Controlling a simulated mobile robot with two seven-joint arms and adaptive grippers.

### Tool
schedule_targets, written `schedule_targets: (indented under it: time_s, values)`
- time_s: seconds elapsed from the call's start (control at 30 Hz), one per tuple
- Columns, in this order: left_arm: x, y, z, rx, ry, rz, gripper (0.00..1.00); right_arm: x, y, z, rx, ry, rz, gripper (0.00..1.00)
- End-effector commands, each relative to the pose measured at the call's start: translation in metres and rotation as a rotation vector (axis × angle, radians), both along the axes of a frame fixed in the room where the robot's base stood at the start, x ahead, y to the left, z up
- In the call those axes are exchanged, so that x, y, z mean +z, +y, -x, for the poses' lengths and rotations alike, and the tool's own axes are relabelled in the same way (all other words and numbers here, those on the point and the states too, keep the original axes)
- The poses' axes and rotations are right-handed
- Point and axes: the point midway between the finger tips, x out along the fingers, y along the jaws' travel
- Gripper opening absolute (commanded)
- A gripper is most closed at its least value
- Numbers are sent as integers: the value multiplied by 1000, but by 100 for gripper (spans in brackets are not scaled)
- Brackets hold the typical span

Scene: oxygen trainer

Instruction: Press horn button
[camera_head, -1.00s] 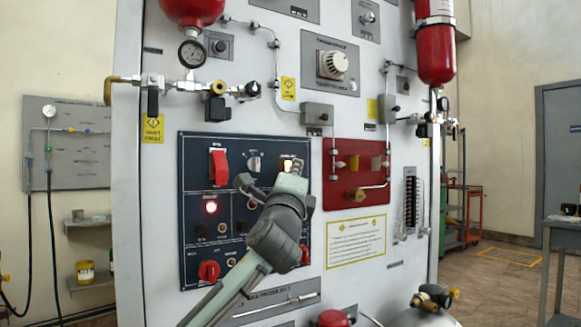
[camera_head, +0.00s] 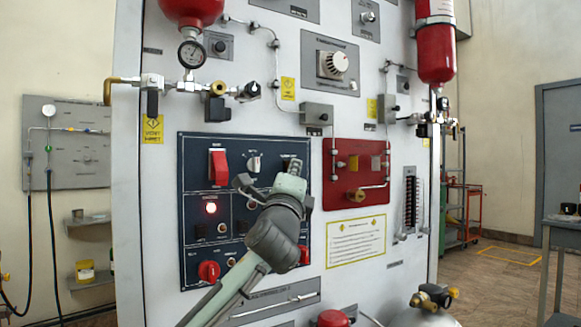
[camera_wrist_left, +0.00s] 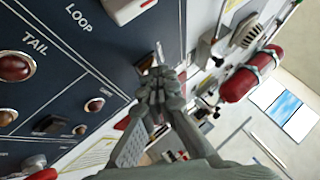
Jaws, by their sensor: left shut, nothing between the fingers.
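A dark blue control panel (camera_head: 190,225) with switches, knobs and lamps is on the front of the white cabinet. No label reading "horn" is legible, so I cannot tell which control is the horn button. My left gripper (camera_head: 291,168) is shut and empty, its tip at the panel's upper right control. It hides much of that control and of the panel's right side. In the left wrist view the shut fingers (camera_wrist_left: 158,75) are close to a small metallic part (camera_wrist_left: 158,53) on the panel; contact is unclear. My right gripper is out of view.
A red switch (camera_head: 219,167), a lit red lamp (camera_head: 211,208) and a red knob (camera_head: 209,271) are on the panel's left side. A red plate (camera_head: 345,190) with fittings is just right of the panel. A red cylinder (camera_head: 435,50) hangs at upper right.

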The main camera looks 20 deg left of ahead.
Motion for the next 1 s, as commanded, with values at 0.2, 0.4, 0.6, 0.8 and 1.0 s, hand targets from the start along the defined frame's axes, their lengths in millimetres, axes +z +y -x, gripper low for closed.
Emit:
schedule_targets:
  time_s: [0.2,0.4,0.6,0.8,1.0]
  values:
    - [0,-9,7,-2,1,0,0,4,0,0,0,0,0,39]
    - [-1,-10,8,-1,0,0,0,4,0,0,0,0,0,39]
    - [0,-13,10,-2,1,0,0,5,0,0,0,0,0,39]
    - [1,-29,22,-3,1,0,0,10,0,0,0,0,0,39]
    - [1,-44,34,-5,0,0,0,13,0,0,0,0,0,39]
